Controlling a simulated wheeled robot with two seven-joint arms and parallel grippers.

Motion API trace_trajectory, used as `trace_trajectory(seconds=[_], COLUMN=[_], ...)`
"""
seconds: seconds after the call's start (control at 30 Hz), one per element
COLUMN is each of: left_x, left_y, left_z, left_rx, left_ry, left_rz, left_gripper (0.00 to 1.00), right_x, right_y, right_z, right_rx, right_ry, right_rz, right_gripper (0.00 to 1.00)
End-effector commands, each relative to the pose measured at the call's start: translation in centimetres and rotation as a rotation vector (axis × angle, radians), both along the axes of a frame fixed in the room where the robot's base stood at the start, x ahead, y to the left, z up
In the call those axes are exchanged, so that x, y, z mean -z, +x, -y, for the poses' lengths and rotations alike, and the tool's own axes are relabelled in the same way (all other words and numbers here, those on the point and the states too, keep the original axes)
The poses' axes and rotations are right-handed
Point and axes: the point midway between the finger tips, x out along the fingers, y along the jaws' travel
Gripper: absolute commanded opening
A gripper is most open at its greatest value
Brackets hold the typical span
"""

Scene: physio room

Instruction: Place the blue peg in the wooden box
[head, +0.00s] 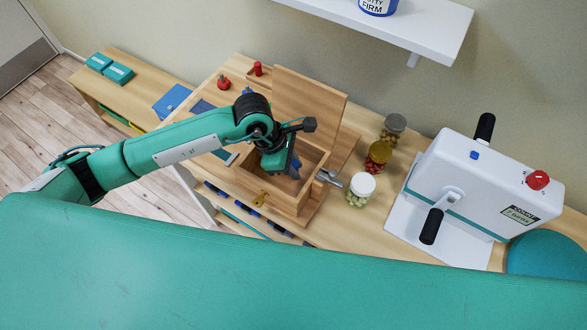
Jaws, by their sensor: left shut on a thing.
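The wooden box (284,202) stands open on the wooden bench, its lid (312,100) raised at the back. A brass-coloured catch shows on its front. My left gripper (282,165) points down over the box's opening, with its tips at or inside the rim. It is shut on a small dark blue thing (295,170), which looks like the blue peg. The gripper and wrist hide most of it, and I cannot tell whether it touches the box floor. My right gripper is out of view.
Several lidded jars, one with a white lid (362,184), stand right of the box. A white crank machine (480,180) stands farther right. Red pegs (258,69) and a blue case (172,100) lie behind my arm. A green padded surface (250,275) fills the front.

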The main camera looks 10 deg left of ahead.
Motion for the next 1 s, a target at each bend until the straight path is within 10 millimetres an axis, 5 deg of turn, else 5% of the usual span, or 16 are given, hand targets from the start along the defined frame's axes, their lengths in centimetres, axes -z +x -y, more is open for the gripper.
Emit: trace_trajectory(seconds=[0.2,0.57,0.6,0.67,1.0], left_x=[2.9,3.5,3.3,3.3,3.1], left_y=[-0.1,0.0,0.0,0.0,0.0], left_z=[0.0,0.0,0.0,0.0,0.0], left_rx=[-0.002,-0.001,-0.001,-0.001,-0.001], left_ry=[0.001,0.001,0.001,0.001,0.001], left_rz=[-0.004,-0.001,-0.001,-0.001,-0.001], left_gripper=[0.0,0.0,0.29,0.4,0.42], right_x=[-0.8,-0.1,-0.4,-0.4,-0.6], right_y=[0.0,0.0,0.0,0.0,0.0], right_z=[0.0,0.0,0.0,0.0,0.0], right_rx=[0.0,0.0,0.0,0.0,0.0], right_ry=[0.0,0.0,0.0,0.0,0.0], right_rz=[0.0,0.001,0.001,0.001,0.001], right_gripper=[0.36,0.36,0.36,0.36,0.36])
